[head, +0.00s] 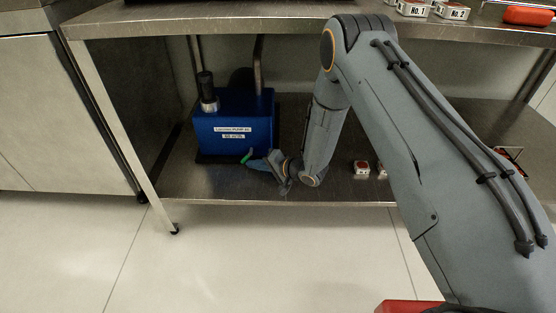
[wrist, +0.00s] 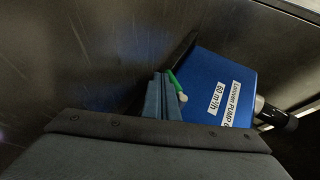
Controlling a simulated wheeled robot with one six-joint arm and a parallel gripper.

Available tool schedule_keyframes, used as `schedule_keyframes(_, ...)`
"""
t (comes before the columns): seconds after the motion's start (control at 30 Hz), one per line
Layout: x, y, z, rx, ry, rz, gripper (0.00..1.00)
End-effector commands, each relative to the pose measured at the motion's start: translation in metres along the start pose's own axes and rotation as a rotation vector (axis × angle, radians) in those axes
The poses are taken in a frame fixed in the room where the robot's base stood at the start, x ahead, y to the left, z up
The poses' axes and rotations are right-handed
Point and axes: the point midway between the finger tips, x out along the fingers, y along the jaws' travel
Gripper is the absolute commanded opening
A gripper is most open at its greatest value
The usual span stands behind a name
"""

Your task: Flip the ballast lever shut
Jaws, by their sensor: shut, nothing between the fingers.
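The blue pump (head: 232,137) stands on the lower shelf, with white labels on its front. It fills the right middle of the wrist view (wrist: 215,75). A small green lever (head: 247,155) is low on the pump's front, slanted in the head view. In the wrist view the green lever (wrist: 174,79) lies right beside my fingers, with a small pale round part near it. My gripper (head: 256,164) is shut and empty, its tips close to the lever. In the wrist view my gripper (wrist: 161,92) partly covers the lever area; I cannot tell whether they touch.
The steel lower shelf (head: 315,185) is open in front of the pump. A small red-topped box (head: 361,167) sits right of my gripper. A dark cylinder (head: 207,90) rises from the pump.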

Motion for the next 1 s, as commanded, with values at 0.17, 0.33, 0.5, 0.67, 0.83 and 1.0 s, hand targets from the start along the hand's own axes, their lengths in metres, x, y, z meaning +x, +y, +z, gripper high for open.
schedule_keyframes(0.17,0.010,-0.007,0.011,-0.010,-0.014,0.002,0.00)
schedule_keyframes(0.33,0.012,-0.008,0.013,-0.011,-0.016,0.003,0.00)
schedule_keyframes(0.5,0.013,-0.008,0.013,-0.011,-0.016,0.003,0.00)
schedule_keyframes(0.67,0.013,-0.008,0.013,-0.011,-0.016,0.004,0.00)
schedule_keyframes(0.83,0.012,-0.008,0.013,-0.011,-0.016,0.004,0.00)
schedule_keyframes(1.0,0.003,-0.009,0.013,-0.011,-0.015,0.004,0.00)
